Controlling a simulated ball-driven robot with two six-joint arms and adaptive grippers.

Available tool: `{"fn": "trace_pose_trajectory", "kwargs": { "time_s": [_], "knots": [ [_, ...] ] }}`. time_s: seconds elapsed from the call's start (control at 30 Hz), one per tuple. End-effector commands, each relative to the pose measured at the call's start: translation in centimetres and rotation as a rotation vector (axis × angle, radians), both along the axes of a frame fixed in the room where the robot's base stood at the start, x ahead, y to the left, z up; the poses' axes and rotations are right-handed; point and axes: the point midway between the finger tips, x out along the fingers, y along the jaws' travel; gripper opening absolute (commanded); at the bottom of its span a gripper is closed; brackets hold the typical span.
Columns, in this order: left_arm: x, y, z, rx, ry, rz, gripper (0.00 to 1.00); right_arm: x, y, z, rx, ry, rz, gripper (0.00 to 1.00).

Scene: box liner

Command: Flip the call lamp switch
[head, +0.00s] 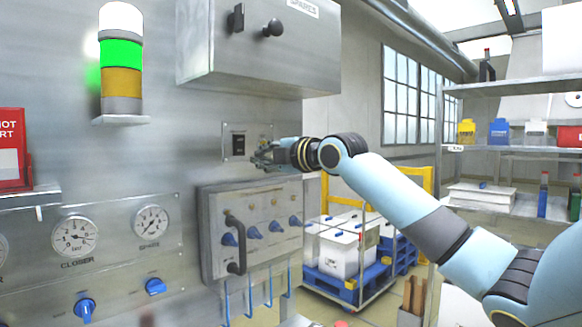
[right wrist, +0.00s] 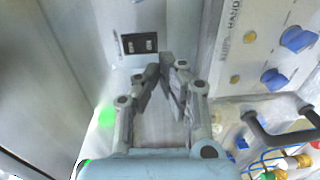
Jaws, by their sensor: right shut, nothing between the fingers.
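The switch (head: 239,145), a small black rocker, sits on a metal plate on the steel wall panel, below the spares box. It also shows in the right wrist view (right wrist: 139,43), just beyond my fingertips. My right gripper (head: 260,158) is close to the plate, at the right of and slightly below the switch. In the right wrist view its fingers (right wrist: 165,70) come together at the tips with nothing between them, apart from the switch in the picture. I cannot tell whether they touch the plate. The lamp tower (head: 121,55) has a glowing green section. My left gripper is out of view.
The spares box (head: 250,55) juts out above the switch. A valve box (head: 250,225) with blue knobs and a black handle projects below. Gauges (head: 75,237) are at lower left. A blue pallet (head: 335,285) with white boxes and a shelf (head: 515,150) stand farther right.

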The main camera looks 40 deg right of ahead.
Motion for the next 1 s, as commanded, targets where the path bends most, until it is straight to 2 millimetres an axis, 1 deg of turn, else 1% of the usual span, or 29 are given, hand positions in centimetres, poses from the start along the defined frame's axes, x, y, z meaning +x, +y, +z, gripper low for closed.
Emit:
{"fn": "trace_pose_trajectory", "kwargs": {
  "time_s": [0.03,0.07,0.17,0.3,0.4,0.47,0.6,0.73,1.0],
  "knots": [
    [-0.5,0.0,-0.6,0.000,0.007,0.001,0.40,-0.8,0.0,-0.5,-0.006,0.003,0.001,0.00],
    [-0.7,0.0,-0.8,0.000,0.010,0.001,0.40,-1.3,-0.2,-0.6,-0.007,0.002,-0.001,0.00],
    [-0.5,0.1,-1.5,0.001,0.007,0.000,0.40,-3.1,-0.2,-0.9,-0.008,0.003,0.002,0.00],
    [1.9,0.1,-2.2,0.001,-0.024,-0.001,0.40,-5.5,-0.3,-1.2,-0.008,0.004,0.002,0.00],
    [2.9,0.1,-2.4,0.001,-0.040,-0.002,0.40,-6.6,-0.6,-1.2,-0.007,0.002,-0.003,0.00],
    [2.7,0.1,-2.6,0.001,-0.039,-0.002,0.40,-7.1,-0.6,-1.2,-0.006,0.003,-0.003,0.00],
    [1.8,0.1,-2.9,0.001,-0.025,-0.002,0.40,-7.8,-0.5,-1.2,-0.002,0.003,0.000,0.00],
    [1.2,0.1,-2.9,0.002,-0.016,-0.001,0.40,-7.9,-0.5,-1.1,0.001,0.001,0.002,0.00],
    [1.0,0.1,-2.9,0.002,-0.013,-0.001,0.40,-7.9,-0.5,-1.1,0.002,0.001,0.001,0.00]
  ]
}}
